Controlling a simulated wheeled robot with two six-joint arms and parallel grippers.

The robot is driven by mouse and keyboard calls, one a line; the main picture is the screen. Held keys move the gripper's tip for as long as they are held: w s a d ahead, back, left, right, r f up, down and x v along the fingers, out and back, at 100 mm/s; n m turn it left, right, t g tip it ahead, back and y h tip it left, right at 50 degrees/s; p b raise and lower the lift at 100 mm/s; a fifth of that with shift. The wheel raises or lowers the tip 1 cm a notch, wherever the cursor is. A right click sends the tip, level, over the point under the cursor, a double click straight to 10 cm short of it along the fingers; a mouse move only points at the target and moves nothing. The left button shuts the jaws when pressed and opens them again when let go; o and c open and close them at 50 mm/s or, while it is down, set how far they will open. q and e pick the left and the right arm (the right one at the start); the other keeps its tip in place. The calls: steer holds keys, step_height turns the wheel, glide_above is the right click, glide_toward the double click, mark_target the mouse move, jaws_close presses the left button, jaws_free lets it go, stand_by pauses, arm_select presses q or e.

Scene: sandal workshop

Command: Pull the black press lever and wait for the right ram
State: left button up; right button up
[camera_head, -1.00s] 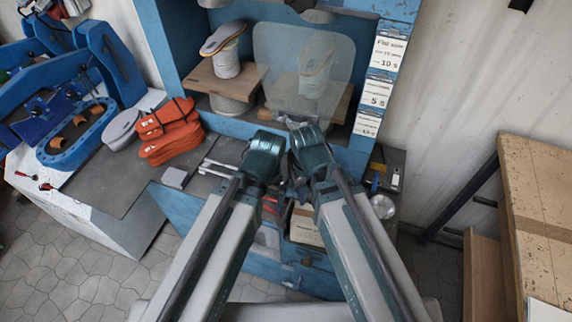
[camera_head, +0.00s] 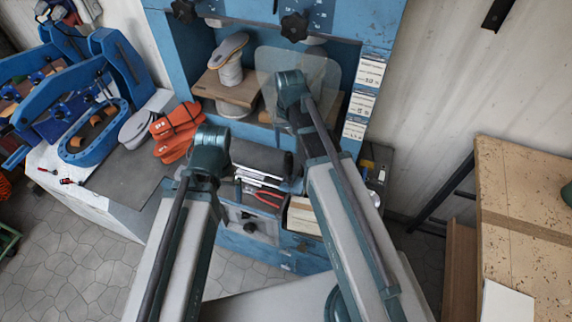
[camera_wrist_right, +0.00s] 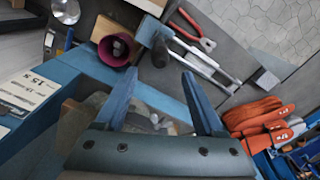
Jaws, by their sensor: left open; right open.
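A blue press (camera_head: 172,48) stands ahead, with a sole on a pale last (camera_head: 229,66) in its left bay. My right gripper (camera_head: 292,95) is in front of the clear shield (camera_head: 328,70) and hides most of the right bay; the right ram cannot be made out. In the right wrist view, its open fingers (camera_wrist_right: 158,82) have nothing visible between them. A dark rounded knob (camera_wrist_right: 160,52) shows beyond the fingertips, apart from them; I cannot tell if it is the black lever's end. My left gripper (camera_head: 208,150) is over the press's front left, its fingers hidden.
Red-handled pliers (camera_head: 262,195) and other tools lie on the press's front ledge. Orange sandals (camera_head: 176,130) and a blue machine (camera_head: 95,130) are on the left bench. A maroon cup-like piece (camera_wrist_right: 116,48) is close to the right fingers. A wooden table (camera_head: 525,215) stands right.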

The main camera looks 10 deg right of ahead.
mark_target(288, 165)
step_height(288, 165, down, 14)
steer(key=b, duration=1.3)
steer(key=shift+r, duration=0.15)
steer(key=shift+c, duration=0.2)
jaws_close()
stand_by(0.5)
